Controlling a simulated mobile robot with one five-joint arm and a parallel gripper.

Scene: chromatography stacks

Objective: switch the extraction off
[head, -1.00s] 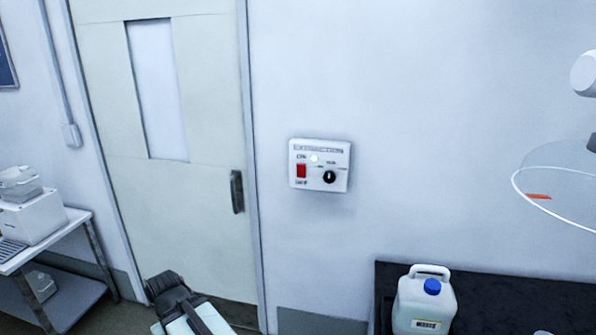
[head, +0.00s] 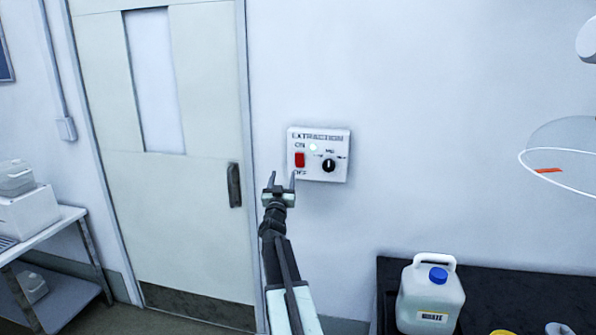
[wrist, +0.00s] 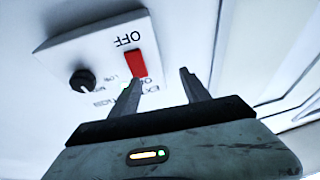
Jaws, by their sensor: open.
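The extraction panel (head: 337,175) is a white box on the wall right of the door, with a red rocker switch (head: 299,160) marked ON above and OFF below. A black knob (head: 329,165) and a small pale lit lamp (head: 313,147) are on it too. My gripper (head: 281,180) is open and empty, just below and left of the switch in the head view. In the wrist view the panel (wrist: 108,50) looks upside down, and the red switch (wrist: 136,64) lies beyond and between my fingertips (wrist: 158,76). I see no clear contact with it.
A door (head: 190,215) with a dark handle (head: 234,185) is left of the panel. A white jug with a blue cap (head: 430,295) stands on a black bench (head: 480,278) at lower right. A clear round hood (head: 570,155) hangs at right. The wall around the panel is bare.

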